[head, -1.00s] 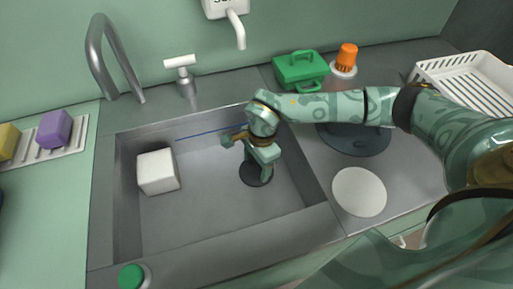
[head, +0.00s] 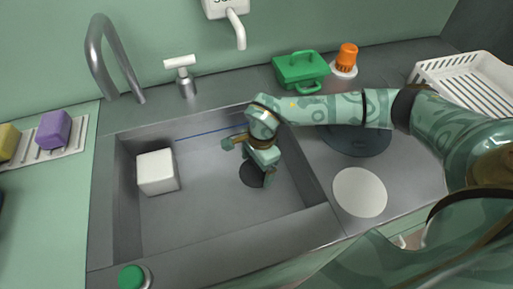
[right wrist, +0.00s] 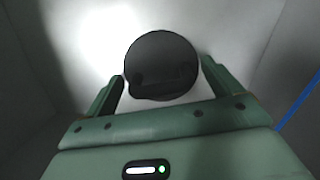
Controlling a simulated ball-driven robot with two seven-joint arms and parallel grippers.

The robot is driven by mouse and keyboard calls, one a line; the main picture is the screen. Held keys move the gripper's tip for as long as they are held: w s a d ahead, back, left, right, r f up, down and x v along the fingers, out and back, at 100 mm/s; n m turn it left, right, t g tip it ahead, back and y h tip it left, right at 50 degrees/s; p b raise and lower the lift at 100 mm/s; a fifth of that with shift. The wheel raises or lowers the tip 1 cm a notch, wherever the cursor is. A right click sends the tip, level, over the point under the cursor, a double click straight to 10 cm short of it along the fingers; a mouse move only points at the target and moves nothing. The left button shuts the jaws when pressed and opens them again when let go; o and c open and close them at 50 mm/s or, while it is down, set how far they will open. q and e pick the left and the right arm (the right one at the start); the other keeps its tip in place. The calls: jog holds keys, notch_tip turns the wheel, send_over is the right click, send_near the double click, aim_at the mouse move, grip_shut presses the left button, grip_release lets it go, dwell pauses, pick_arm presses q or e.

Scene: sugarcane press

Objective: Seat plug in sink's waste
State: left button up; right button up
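A dark round disc (head: 251,174) shows on the sink floor, partly behind my right gripper (head: 260,171). In the right wrist view the dark disc (right wrist: 161,58) lies between and beyond the two fingertips of the right gripper (right wrist: 162,72). The fingers are spread apart and I see none of them closed on anything. Two darker marks and a small bulge show at the disc's lower part. I cannot tell whether this is the plug, the open waste, or one over the other. My left gripper is not in view.
The grey sink (head: 215,225) has a white block (head: 157,172) at its left and a blue line along its back. A tap (head: 100,60) stands behind. A green-topped round thing (head: 132,277) is at the front; a pale disc (head: 359,192) lies right.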

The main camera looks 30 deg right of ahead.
jog(key=shift+r, duration=0.15)
pick_arm(q)
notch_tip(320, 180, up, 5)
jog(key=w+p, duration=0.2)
jog(key=p, duration=0.4)
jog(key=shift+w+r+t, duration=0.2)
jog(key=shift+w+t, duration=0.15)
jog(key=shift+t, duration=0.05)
pick_arm(e)
notch_tip(320, 180, up, 16)
jog(key=d, duration=0.2)
